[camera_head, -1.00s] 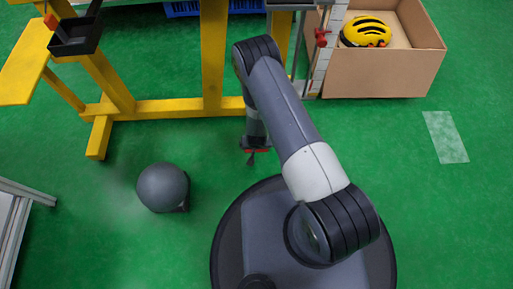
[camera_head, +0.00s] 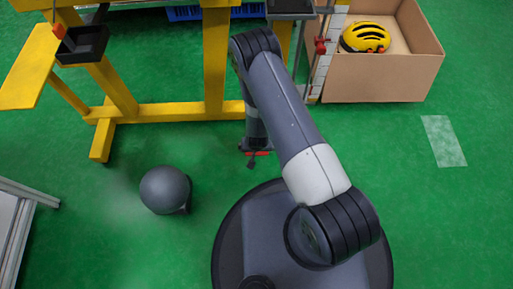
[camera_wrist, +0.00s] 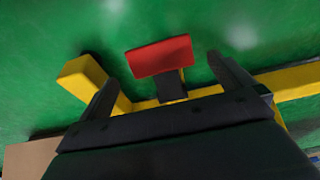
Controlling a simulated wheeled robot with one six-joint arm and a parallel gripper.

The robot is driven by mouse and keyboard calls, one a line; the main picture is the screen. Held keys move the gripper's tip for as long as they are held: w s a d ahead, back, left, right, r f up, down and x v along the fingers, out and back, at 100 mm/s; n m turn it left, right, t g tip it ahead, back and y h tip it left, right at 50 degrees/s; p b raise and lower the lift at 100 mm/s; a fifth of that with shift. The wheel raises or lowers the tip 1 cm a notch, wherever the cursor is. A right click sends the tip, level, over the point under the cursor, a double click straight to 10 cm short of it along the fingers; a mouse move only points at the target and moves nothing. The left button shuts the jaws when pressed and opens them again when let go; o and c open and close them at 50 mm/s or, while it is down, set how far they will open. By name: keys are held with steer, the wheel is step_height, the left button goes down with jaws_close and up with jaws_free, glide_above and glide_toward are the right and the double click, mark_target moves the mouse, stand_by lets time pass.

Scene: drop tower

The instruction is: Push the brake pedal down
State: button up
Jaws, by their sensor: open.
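The brake pedal is a red rectangular plate (camera_wrist: 160,57) on a dark stem, in the upper middle of the wrist view. In the head view only a small red strip of the pedal (camera_head: 262,153) shows, low by the yellow frame, partly covered by my gripper (camera_head: 251,162). In the wrist view my gripper (camera_wrist: 163,70) is open, one finger on each side of the pedal, with nothing held. The pedal appears beyond the fingers; I cannot tell whether they touch it.
The yellow frame (camera_head: 170,112) stands on the green floor behind the pedal. A cardboard box (camera_head: 375,80) with a yellow helmet (camera_head: 366,37) is at the upper right. A dark grey ball (camera_head: 164,189) lies at the left. The floor at the right is mostly clear.

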steer(key=p+v, duration=0.1)
steer(key=v, duration=0.4)
steer(key=shift+r, duration=0.1)
steer(key=b+x, duration=0.4)
steer(key=x, duration=0.7)
steer(key=shift+d, duration=0.1)
steer(key=shift+r+p, duration=0.5)
steer(key=shift+r, duration=0.05)
steer(key=shift+w+r+p, duration=0.2)
steer(key=shift+r+p, duration=0.05)
steer(key=shift+p, duration=0.05)
steer(key=shift+f, duration=0.15)
